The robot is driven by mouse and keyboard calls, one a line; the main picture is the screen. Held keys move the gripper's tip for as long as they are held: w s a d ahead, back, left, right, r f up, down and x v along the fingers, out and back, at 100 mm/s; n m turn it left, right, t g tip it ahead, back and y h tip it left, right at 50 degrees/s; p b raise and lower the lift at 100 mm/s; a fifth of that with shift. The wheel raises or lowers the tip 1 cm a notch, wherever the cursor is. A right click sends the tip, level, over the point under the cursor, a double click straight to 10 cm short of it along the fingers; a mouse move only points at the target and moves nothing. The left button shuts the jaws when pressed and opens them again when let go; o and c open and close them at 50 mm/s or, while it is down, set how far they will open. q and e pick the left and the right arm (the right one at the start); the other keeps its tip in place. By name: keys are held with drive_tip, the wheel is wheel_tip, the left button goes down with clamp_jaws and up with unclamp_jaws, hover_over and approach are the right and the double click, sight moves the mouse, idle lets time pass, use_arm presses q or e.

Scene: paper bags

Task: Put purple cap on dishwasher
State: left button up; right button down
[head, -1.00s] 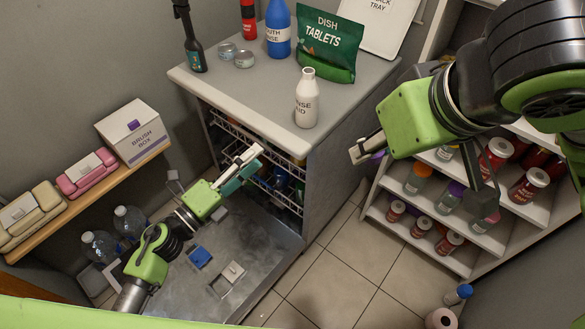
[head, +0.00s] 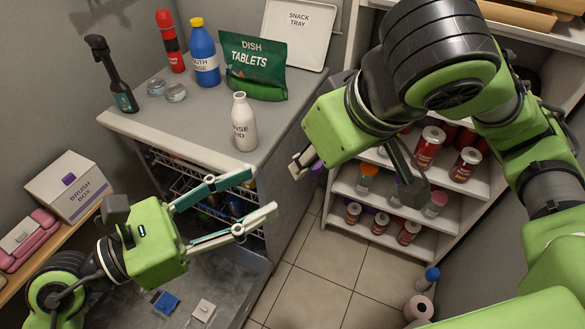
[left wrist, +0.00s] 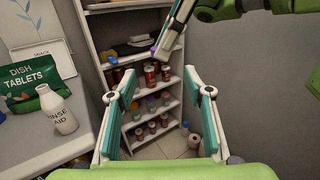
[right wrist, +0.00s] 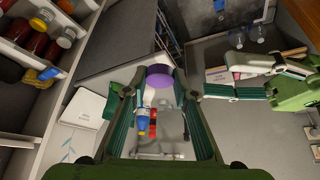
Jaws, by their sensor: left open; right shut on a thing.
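The purple cap (right wrist: 159,70) is between the fingertips of my right gripper (right wrist: 155,86), which is shut on it. In the head view, my right gripper (head: 303,163) is beside the right edge of the dishwasher top, with a bit of the cap (head: 317,165) showing. The cap (left wrist: 153,50) also shows small in the left wrist view. The dishwasher (head: 190,122) has a grey top, a rack inside and its door lowered. My left gripper (head: 262,192) is open and empty in front of the rack; its spread fingers (left wrist: 158,95) also show in the left wrist view.
On the dishwasher top stand a white rinse aid bottle (head: 243,122), a green dish tablets pouch (head: 253,65), a blue bottle (head: 204,52), a red can (head: 170,40), a dark bottle (head: 112,78) and small jars. Shelves with jars (head: 428,147) stand right.

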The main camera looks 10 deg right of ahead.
use_arm(q)
drive_tip(key=x, duration=1)
drive_tip(key=shift+w+d, duration=0.15)
drive_tip(key=shift+d, duration=0.2)
drive_tip(key=c, duration=1.2)
use_arm(e)
drive_tip(key=c, duration=1.6)
unclamp_jaws()
